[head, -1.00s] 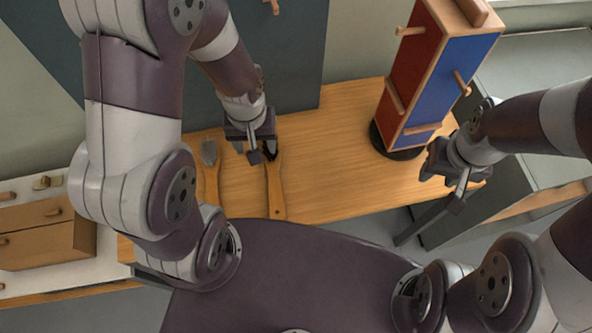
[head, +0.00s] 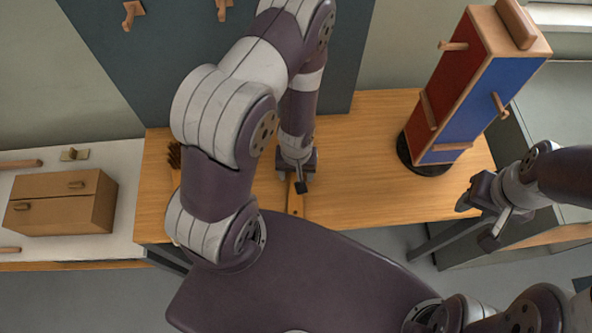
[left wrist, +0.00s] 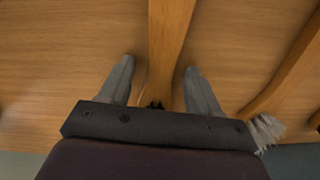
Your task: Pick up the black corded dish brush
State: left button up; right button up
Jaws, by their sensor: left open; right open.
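A wooden-handled brush (head: 296,206) lies on the table under my left gripper (head: 300,184). In the left wrist view its handle (left wrist: 168,35) runs between the two open fingers, and a bit of black bristle shows at the gripper's base. The rest of its head is hidden, and I see no cord. I cannot tell if the fingers touch the handle. A second brush (left wrist: 265,130) with grey bristles lies beside it. Another brush (head: 174,156) with dark bristles lies at the table's left, partly behind my arm. My right gripper (head: 476,226) is open and empty off the table's right front.
A red and blue block tower with wooden pegs (head: 465,95) stands on a black base (head: 425,168) at the table's right. A wooden drawer box (head: 60,203) sits on a white surface at left. The wooden table (head: 365,150) is clear in the middle.

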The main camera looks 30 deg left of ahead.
pick_arm(q)
grip_shut()
jog(key=shift+r, duration=0.1)
jog(key=shift+r, duration=0.55)
notch_tip(320, 180, up, 3)
jog(key=shift+w+r, duration=0.1)
jog(key=w+d+r+b, duration=0.1)
jog(key=w+d+r, duration=0.4)
jog(key=d, duration=0.5)
jog(key=shift+w+d+r+b, duration=0.15)
jog(key=shift+r+b, duration=0.15)
jog(key=shift+r, duration=0.5)
